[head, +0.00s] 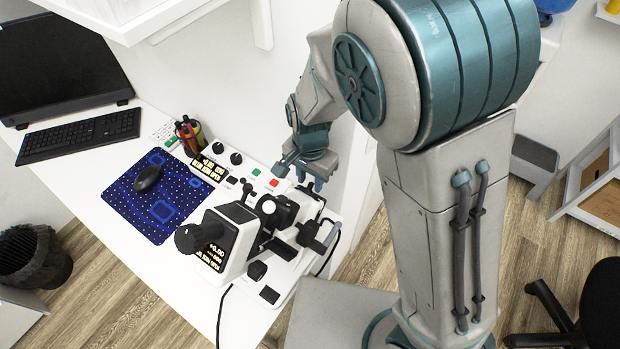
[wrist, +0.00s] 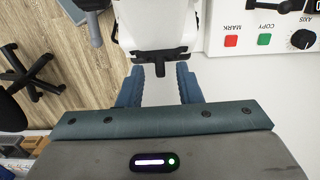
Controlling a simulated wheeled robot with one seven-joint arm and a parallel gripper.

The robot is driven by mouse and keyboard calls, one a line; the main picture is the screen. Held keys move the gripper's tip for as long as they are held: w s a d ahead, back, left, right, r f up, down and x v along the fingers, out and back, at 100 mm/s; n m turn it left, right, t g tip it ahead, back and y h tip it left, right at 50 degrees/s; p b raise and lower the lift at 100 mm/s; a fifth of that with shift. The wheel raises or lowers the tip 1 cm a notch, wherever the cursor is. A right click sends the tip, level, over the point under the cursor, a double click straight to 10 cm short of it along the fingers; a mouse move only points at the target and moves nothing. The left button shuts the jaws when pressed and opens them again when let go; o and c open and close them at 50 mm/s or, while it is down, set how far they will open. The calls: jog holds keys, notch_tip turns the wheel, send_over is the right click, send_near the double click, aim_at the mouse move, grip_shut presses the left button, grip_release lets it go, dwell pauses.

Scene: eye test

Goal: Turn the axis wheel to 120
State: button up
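The desk unit carries a black round knob lettered AXIS (wrist: 303,39), shown upside down at the right of the wrist view. In the head view, what looks like the same knob (head: 236,158) stands beside a green button. The angle it is set to is too small to read. My gripper (head: 312,183) is at the right of the red button in the head view. In the wrist view, my gripper's (wrist: 160,74) two blue fingers are apart with nothing held between them. The knob is well to the right of the fingers there, not touched.
The green COPY button (wrist: 264,40) and red MARK button (wrist: 231,41) sit between knob and fingers. Another black knob (head: 218,147), a pen cup (head: 190,135) and a mouse (head: 147,178) are further left.

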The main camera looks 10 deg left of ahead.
jog(key=shift+f, duration=0.45)
grip_shut()
jog(key=shift+w+a+r+n+h+p, duration=0.1)
jog(key=shift+a+r+n+h+p, duration=0.2)
jog(key=shift+p, duration=0.6)
jog(key=shift+w+a+f+n+h+p, duration=0.1)
jog(key=shift+a+n+h+p, duration=0.2)
jog(key=shift+p, duration=0.1)
jog(key=shift+w+a+f+n+g+h+p, duration=0.1)
jog(key=shift+a+f+n+g+h+p, duration=0.15)
jog(key=shift+a+n+h, duration=0.15)
jog(key=shift+w+a+f+n+g+h+p, duration=0.15)
jog(key=shift+a+n+h+p, duration=0.1)
jog(key=shift+n+h, duration=0.15)
jog(key=shift+s, duration=0.1)
grip_release()
